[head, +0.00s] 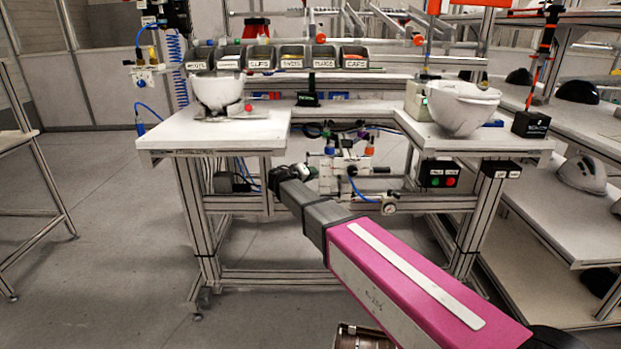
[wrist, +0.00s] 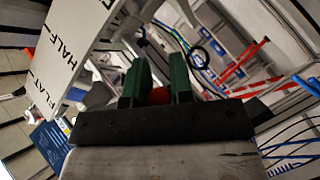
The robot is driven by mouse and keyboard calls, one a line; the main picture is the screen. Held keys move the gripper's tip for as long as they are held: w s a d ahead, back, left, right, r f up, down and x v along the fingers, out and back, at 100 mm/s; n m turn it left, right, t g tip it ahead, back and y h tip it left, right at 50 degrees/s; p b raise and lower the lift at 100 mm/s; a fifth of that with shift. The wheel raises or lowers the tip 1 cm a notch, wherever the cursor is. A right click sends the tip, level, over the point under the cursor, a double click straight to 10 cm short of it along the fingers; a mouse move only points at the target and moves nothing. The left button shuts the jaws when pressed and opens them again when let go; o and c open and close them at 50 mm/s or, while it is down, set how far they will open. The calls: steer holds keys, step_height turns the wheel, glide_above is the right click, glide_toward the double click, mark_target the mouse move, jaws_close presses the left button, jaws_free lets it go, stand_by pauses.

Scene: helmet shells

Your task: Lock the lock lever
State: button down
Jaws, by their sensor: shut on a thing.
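My gripper (wrist: 160,82) shows in the wrist view as two green fingers on a black mount. The fingers are closed around a small round red knob (wrist: 158,97), which looks like the end of the lock lever. The rest of the lever is hidden behind the fingers and mount. In the head view my gripper (head: 277,178) is at the left end of my arm, below the front of the workbench and left of the mechanism under it. The red knob cannot be made out there.
A pale plate (wrist: 75,45) marked FLAT and HALF is close on the left in the wrist view. The workbench (head: 200,135) bears white helmet shells at left (head: 218,92) and right (head: 462,108). A valve mechanism (head: 345,168) with blue hoses hangs in its middle gap.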

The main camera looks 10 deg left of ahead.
steer(key=shift+s+r, duration=0.1)
steer(key=shift+r, duration=0.2)
steer(key=c, duration=1)
jaws_free()
steer(key=v, duration=1.1)
steer(key=shift+r, duration=0.15)
